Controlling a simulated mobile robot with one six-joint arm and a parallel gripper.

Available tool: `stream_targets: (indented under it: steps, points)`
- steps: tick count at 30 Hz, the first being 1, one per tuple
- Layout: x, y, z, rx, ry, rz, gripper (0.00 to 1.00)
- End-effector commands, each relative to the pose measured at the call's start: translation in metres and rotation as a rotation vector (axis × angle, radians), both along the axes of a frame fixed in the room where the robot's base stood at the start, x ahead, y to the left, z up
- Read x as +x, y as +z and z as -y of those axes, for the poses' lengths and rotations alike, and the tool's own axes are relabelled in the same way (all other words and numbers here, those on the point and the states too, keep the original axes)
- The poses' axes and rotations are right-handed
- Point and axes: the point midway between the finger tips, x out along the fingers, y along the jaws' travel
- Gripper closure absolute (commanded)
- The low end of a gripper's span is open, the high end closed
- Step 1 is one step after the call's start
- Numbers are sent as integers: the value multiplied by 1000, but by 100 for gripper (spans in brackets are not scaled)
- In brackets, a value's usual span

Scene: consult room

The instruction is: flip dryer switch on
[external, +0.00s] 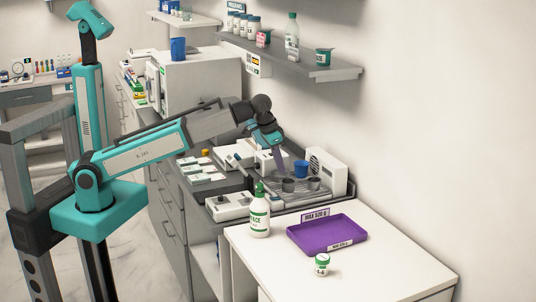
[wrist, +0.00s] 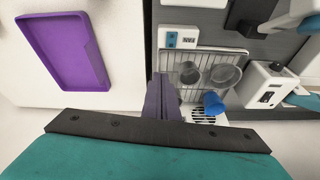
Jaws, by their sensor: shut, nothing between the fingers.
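The dryer seems to be the white vented unit (external: 327,170) by the wall, at the end of a wire rack (external: 270,196). In the wrist view part of its vent (wrist: 205,119) shows below the rack (wrist: 205,55). A small white panel with a blue part and a display (wrist: 187,40) sits at the rack's upper left corner there. I cannot tell which part is the dryer switch. My gripper (external: 281,168) is shut and empty, pointing down over the rack. In the wrist view its purple-grey fingers (wrist: 163,98) are together at the rack's left edge and hide part of it.
A blue cup (external: 301,168) and two grey cups (external: 288,185) stand on the rack. A white box with a dark knob (wrist: 268,85) is to its right in the wrist view. A purple tray (external: 328,234) and a green-white bottle (external: 260,215) stand on the white counter. A shelf (external: 330,73) hangs above.

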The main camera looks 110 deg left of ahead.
Motion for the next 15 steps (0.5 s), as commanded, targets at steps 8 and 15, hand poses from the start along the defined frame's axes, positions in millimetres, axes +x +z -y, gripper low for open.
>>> stream_targets:
  steps: [8, 15]
  points:
    - [-41, 21, 11, -63, 86, -11, 100]
    - [-49, 27, 14, -78, 105, -17, 100]
